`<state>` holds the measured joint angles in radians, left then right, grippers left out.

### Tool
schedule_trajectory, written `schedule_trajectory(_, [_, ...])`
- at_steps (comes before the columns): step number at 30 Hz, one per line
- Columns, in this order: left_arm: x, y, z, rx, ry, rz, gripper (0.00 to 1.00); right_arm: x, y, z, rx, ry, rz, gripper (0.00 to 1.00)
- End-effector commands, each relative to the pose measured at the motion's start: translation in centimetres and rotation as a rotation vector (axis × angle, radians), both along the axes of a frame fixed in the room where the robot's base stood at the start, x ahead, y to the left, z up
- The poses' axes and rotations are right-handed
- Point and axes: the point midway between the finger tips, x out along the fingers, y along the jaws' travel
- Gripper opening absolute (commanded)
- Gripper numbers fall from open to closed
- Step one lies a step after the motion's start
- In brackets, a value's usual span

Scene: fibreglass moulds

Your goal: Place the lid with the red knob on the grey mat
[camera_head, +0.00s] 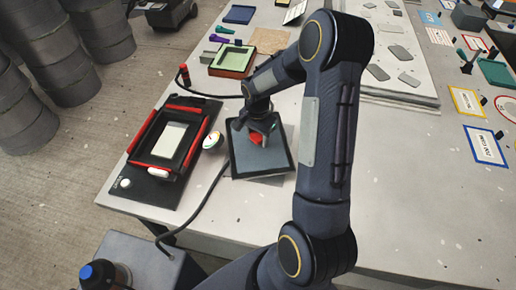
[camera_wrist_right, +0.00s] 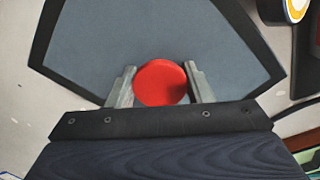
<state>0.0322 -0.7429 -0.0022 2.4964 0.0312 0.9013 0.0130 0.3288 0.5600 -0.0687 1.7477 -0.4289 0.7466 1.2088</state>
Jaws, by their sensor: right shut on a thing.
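The lid (camera_head: 268,160) is a blue-grey panel with a black rim, near the middle of the table. Its red knob (camera_head: 256,140) stands on top. My right gripper (camera_head: 262,133) comes down on the knob from above. In the right wrist view the two fingers of my right gripper (camera_wrist_right: 163,86) are on either side of the red knob (camera_wrist_right: 160,83), shut on it, with the lid (camera_wrist_right: 165,35) spreading out beyond. A thin grey strip shows along the lid's lower edge; I cannot tell whether it is the grey mat or shadow. My left gripper is out of view.
A black frame with red bars (camera_head: 170,140) stands left of the lid, with a round white gauge (camera_head: 212,141) between them. A green-and-orange tray (camera_head: 232,60) lies behind. Labelled cards (camera_head: 484,145) lie at the right. A black cable runs along the table's left part.

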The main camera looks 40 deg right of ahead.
Motion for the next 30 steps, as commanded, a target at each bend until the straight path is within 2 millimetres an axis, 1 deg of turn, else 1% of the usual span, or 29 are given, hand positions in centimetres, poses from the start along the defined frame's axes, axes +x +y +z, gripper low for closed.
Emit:
schedule_trajectory(1, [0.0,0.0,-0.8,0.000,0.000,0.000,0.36,0.0,0.0,-1.0,0.000,0.000,0.001,0.10])
schedule_trajectory(5, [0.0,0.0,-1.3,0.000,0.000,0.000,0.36,0.0,0.0,-2.0,-0.001,0.000,0.001,0.10])
schedule_trajectory(9, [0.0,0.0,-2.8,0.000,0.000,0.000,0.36,0.0,0.0,-4.4,0.001,0.000,-0.001,0.10])
schedule_trajectory(12, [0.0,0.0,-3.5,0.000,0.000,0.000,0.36,0.0,0.0,-5.8,0.000,0.000,0.001,0.10])
schedule_trajectory(14, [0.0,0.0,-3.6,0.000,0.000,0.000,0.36,0.1,0.0,-6.0,-0.001,-0.001,0.000,0.10])
schedule_trajectory(20, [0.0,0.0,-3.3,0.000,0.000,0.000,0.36,0.1,0.0,-5.8,-0.001,-0.002,0.000,0.10])
schedule_trajectory(25, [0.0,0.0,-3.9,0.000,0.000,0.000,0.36,0.1,0.0,-6.3,-0.001,-0.002,0.001,0.10])
schedule_trajectory(26, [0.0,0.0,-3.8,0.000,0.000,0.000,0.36,0.0,0.0,-6.2,-0.001,-0.001,0.001,0.49])
schedule_trajectory(30, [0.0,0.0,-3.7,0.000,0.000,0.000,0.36,0.0,0.0,-6.2,-0.001,0.000,0.001,0.67])
